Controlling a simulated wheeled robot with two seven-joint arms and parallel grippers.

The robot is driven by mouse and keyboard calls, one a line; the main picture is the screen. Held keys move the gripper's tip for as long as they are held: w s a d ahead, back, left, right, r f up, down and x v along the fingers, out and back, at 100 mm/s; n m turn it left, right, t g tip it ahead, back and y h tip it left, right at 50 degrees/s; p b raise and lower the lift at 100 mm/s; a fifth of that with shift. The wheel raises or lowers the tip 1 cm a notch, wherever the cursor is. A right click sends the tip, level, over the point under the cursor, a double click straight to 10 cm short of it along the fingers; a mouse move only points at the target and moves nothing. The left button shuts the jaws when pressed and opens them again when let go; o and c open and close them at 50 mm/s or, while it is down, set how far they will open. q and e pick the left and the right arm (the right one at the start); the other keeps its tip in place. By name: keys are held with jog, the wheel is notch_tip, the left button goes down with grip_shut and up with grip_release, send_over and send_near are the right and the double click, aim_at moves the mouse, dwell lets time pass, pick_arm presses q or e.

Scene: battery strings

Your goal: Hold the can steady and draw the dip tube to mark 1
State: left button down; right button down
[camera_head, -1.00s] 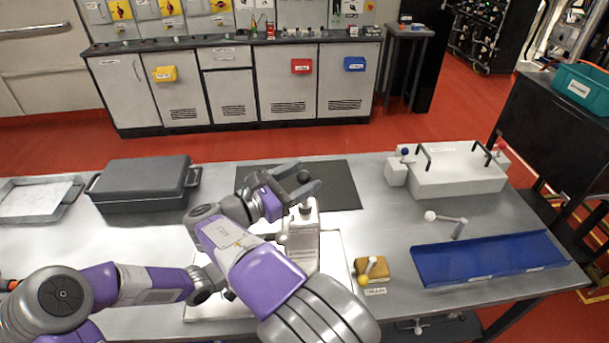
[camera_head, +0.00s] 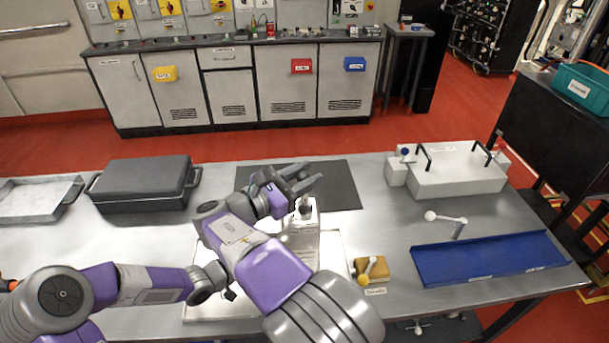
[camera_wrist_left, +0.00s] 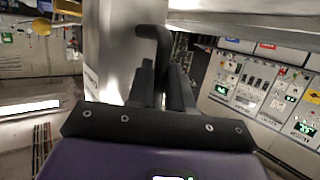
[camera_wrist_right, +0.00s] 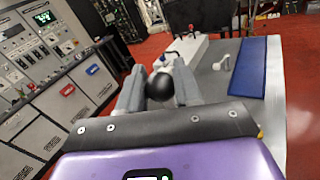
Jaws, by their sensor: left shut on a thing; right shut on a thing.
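A pale metal can (camera_head: 303,240) stands upright on the white-lined tray on the bench, partly hidden behind my right arm. My right gripper (camera_head: 296,182) is above it, shut on a black ball knob (camera_wrist_right: 160,87), which sits between the fingers in the right wrist view. The dip tube (camera_head: 305,208) shows as a short dark-topped piece at the can's top; any marks are too small to read. My left gripper (camera_wrist_left: 162,88) is shut on the can's black bent handle (camera_wrist_left: 152,34) beside the can's wall (camera_wrist_left: 112,45). My right arm hides it in the head view.
A yellow block (camera_head: 372,269) with a ball-ended piece lies right of the can. A blue tray (camera_head: 490,260), a pale ball-ended piece (camera_head: 446,219) and a white box (camera_head: 455,175) are farther right. A dark lidded case (camera_head: 143,183) stands left. A dark mat (camera_head: 335,183) lies behind.

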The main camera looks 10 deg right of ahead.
jog(key=shift+f, duration=0.3)
jog(key=c, duration=0.8)
grip_release()
pick_arm(q)
jog(key=c, duration=0.9)
grip_release()
jog(key=shift+c, duration=0.2)
pick_arm(e)
jog(key=v, duration=1.2)
pick_arm(q)
jog(key=shift+a, duration=0.1)
